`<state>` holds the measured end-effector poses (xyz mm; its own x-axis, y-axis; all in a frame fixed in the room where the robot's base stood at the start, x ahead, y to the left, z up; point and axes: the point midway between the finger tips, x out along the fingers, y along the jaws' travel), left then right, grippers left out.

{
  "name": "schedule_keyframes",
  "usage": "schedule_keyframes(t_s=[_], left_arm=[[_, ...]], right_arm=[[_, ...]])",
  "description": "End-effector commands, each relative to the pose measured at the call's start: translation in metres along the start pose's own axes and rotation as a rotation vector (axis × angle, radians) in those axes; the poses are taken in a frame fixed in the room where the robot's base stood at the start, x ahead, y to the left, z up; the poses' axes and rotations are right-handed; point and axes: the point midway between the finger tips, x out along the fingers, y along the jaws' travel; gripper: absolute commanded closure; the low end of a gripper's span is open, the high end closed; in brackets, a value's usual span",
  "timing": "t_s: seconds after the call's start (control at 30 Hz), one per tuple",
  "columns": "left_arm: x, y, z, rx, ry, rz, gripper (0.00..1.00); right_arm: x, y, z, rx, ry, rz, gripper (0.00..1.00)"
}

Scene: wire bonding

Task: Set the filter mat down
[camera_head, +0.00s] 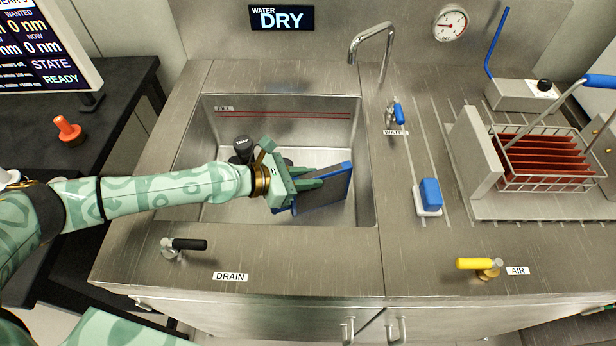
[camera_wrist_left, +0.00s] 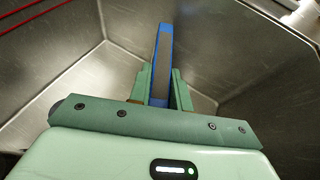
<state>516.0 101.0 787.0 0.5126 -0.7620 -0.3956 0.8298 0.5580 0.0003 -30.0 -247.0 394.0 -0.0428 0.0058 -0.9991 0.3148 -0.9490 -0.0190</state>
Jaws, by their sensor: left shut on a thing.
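The filter mat (camera_head: 325,192) is a dark grey flat panel with a blue rim. It is inside the sink, tilted on edge. My left gripper (camera_head: 305,184) reaches into the sink from the left and is shut on the mat. In the left wrist view the mat (camera_wrist_left: 162,62) stands edge-on between the two green fingers of the gripper (camera_wrist_left: 160,88). I cannot tell whether the mat's lower edge touches the sink floor. My right gripper is not in view.
The steel sink (camera_head: 212,200) holds a black-capped item (camera_head: 243,146) behind my wrist. A faucet (camera_head: 373,42) stands at the back. The black drain handle (camera_head: 188,244), yellow air handle (camera_head: 476,264), blue block (camera_head: 430,194) and wire rack (camera_head: 545,183) are around it. The front counter's middle is clear.

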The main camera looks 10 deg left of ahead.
Motion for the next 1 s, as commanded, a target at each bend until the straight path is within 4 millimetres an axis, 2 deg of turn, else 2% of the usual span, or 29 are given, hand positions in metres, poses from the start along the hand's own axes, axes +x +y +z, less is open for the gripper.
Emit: schedule_keyframes(t_s=[0.13,0.17,0.2,0.23,0.6,0.67,1.0], left_arm=[[0.002,0.0,-0.004,-0.001,0.0,0.0,1.0],[0.002,0.0,-0.004,0.0,0.001,0.0,0.75],[0.001,0.0,-0.003,0.0,0.0,0.0,0.64],[0.001,0.0,-0.003,0.0,0.0,0.0,0.59],[-0.005,0.001,0.001,0.0,0.001,0.001,0.59],[-0.014,0.001,-0.001,-0.001,0.002,0.001,0.59],[-0.09,0.0,-0.003,-0.002,0.004,0.001,0.59]], right_arm=[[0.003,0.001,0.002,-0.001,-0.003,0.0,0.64],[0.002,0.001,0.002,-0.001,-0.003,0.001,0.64],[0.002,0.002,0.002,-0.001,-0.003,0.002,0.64],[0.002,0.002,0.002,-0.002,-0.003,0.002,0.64],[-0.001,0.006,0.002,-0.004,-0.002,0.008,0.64],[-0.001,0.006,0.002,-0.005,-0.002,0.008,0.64],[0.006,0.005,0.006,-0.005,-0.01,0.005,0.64]])
